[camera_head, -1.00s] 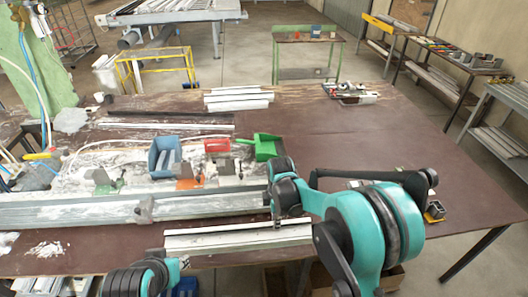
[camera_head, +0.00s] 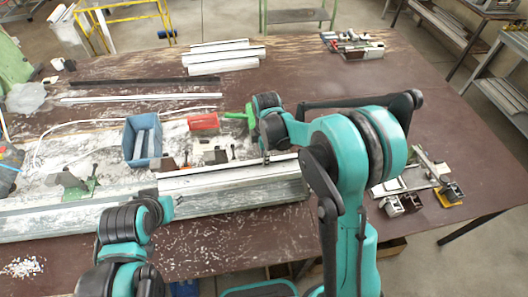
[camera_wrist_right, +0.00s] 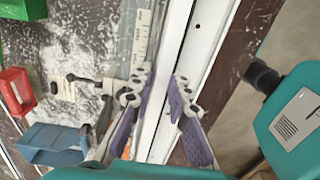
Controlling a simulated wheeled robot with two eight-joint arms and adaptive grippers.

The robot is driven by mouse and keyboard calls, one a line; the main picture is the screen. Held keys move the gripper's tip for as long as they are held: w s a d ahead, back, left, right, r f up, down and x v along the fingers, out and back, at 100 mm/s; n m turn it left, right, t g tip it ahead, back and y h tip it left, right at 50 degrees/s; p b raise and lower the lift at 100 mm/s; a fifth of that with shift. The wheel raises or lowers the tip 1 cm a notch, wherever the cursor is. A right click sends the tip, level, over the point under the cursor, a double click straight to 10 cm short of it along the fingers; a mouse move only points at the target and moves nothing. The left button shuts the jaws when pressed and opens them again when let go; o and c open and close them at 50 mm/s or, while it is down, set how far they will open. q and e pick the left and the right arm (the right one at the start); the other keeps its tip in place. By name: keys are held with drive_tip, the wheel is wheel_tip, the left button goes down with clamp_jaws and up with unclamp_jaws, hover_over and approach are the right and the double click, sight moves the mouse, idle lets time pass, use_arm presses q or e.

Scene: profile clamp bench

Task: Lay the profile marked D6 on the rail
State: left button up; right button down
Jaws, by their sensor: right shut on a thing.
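A pale, long profile (camera_head: 225,178) lies lengthwise along the right part of the grey rail (camera_head: 60,222) in the head view. I cannot read its mark or tell whether it rests on the rail or hangs just above. My right gripper (camera_head: 266,156) comes down at its right part. In the right wrist view the purple-padded fingers (camera_wrist_right: 160,92) are shut on either side of the white profile (camera_wrist_right: 205,40). My left gripper (camera_head: 170,205) is near the profile's left end, in front of the rail; its fingers are too small to judge.
A blue bin (camera_head: 142,140), a red bin (camera_head: 203,121) and a green bin (camera_head: 242,115) stand behind the rail. More profiles (camera_head: 222,58) lie at the back. Small parts (camera_head: 425,185) lie on the right. The bench's right middle is clear.

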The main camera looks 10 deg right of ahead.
drive_tip(key=shift+s+f, duration=0.2)
drive_tip(key=shift+f, duration=0.2)
drive_tip(key=shift+f+b, duration=0.3)
drive_tip(key=shift+b, duration=0.15)
wheel_tip(320, 180, down, 3)
drive_tip(key=shift+w+r+b, duration=0.15)
drive_tip(key=shift+r+b, duration=0.05)
drive_tip(key=shift+b, duration=0.55)
drive_tip(key=shift+f+b, duration=0.45)
drive_tip(key=shift+f, duration=0.3)
wheel_tip(320, 180, down, 6)
drive_tip(key=b, duration=0.5)
drive_tip(key=shift+f, duration=0.35)
drive_tip(key=c, duration=1.4)
unclamp_jaws()
drive_tip(key=shift+o, duration=0.2)
